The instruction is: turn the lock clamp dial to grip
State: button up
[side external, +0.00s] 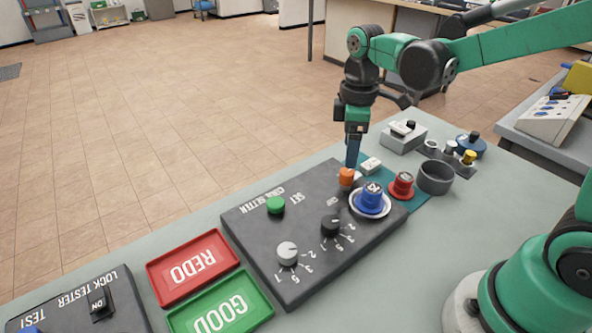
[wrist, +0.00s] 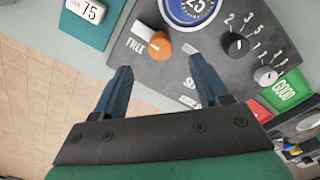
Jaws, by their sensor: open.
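The clamp dial is an orange knob (wrist: 160,46) on the dark cable setter panel (side external: 320,265). A pale pointer runs from it to the upper left, near the word FREE. The orange knob also shows in the side view (side external: 346,178), just below my gripper (side external: 351,162). In the wrist view my gripper (wrist: 165,75) is open, with one blue finger on each side below the knob and nothing between them. A small pale marking (wrist: 189,49) right of the knob is unreadable. I cannot tell whether a fingertip touches the knob in the side view.
A blue lock (side external: 370,198) sits in a silver ring close to the knob. Black (side external: 331,225) and white (side external: 287,253) numbered knobs and a green button (side external: 275,205) share the panel. A red lock (side external: 401,185) and grey cup (side external: 436,177) stand behind. REDO (side external: 159,268) and GOOD (side external: 264,304) trays lie left.

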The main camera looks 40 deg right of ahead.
aim_at(347, 171)
jog(key=shift+f, duration=2.6)
grip_shut()
